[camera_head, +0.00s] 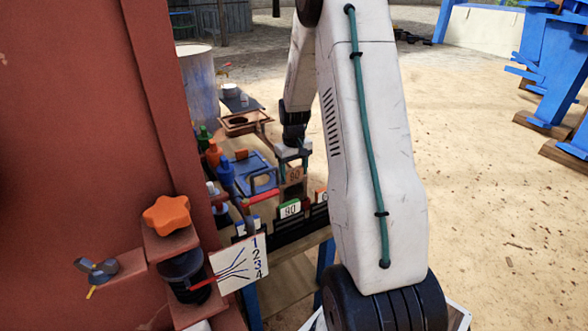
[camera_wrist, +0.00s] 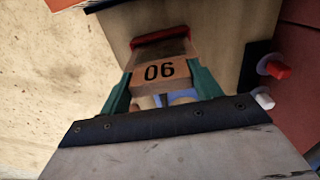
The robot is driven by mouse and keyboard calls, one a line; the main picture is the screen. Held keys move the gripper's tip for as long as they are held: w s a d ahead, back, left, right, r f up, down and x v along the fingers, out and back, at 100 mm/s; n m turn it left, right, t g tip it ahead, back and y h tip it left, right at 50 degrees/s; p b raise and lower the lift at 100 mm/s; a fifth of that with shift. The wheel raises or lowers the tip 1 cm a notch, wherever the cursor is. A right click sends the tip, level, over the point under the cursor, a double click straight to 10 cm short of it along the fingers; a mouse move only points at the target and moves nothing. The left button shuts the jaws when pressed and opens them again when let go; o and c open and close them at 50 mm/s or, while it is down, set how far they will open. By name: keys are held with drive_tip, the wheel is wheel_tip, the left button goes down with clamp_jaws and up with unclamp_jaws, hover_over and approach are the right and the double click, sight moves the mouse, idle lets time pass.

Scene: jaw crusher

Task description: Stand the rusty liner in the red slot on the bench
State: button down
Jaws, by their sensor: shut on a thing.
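The rusty liner (camera_wrist: 159,75) is a brown block with a dark number on its face, which appears upside down in the wrist view. The liner (camera_head: 294,174) also shows over the bench in the head view. My gripper (camera_wrist: 160,98) has teal fingers on either side of it and is shut on it. My gripper (camera_head: 293,149) is above the bench in the head view. A red edge (camera_wrist: 160,38), seemingly the red slot, lies at the liner's far end. I cannot tell whether the liner is inside it or just above it.
A black rack (camera_head: 295,228) at the bench front holds a plate with a white-and-green label (camera_head: 290,209). A red machine wall (camera_head: 85,130) closes the left. Sandy ground (camera_head: 490,190) is open at right.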

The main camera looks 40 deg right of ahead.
sight(294, 180)
drive_tip(key=shift+f, duration=1.7)
drive_tip(key=shift+c, duration=1.2)
unclamp_jaws()
wheel_tip(294, 180, up, 8)
drive_tip(key=shift+f, duration=0.15)
